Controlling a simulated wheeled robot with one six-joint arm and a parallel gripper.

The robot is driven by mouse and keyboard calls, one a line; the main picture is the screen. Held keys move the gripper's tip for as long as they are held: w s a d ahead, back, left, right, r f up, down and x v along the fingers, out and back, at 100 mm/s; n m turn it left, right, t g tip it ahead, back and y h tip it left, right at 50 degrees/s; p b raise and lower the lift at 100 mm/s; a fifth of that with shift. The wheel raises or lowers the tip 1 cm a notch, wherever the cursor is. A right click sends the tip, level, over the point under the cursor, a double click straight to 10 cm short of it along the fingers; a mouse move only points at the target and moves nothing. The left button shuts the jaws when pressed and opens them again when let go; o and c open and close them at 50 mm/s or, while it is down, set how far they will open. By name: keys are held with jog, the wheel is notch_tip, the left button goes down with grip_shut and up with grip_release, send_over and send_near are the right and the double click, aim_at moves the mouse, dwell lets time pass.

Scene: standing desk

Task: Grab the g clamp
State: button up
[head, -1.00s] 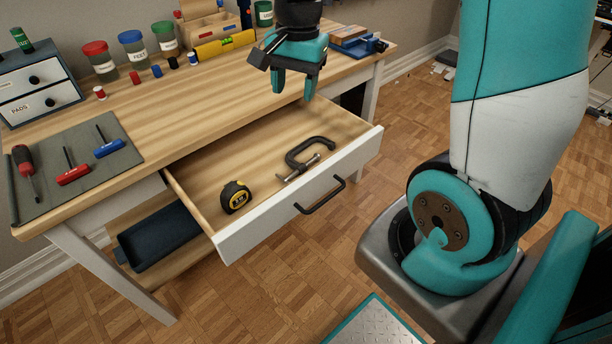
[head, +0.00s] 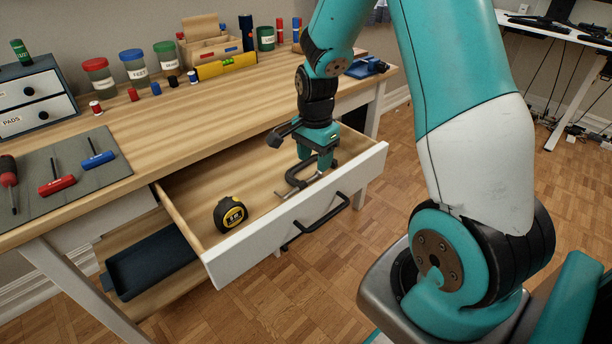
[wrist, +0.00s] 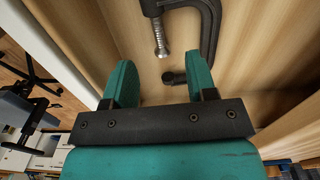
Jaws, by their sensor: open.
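The dark G clamp (head: 291,178) lies flat in the open drawer, toward its right end. In the wrist view its frame (wrist: 211,27) and steel screw (wrist: 160,38) show just ahead of the fingers. My gripper (head: 312,160) is low over the drawer, above the clamp, with its teal fingers pointing down. In the wrist view the two fingers (wrist: 160,84) stand apart with nothing held between them. The right finger covers part of the clamp there. Part of the clamp is hidden behind my gripper in the head view.
A yellow and black tape measure (head: 231,213) sits in the drawer's left part. The white drawer front (head: 290,220) with its black handle (head: 321,214) stands up on the near side. The desktop (head: 190,110) overhangs the drawer's back. The drawer's middle is clear.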

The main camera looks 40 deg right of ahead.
aim_at(315, 176)
notch_tip(315, 176, down, 5)
jog(key=shift+d+f+b, duration=0.1)
jog(key=shift+b, duration=0.7)
grip_shut()
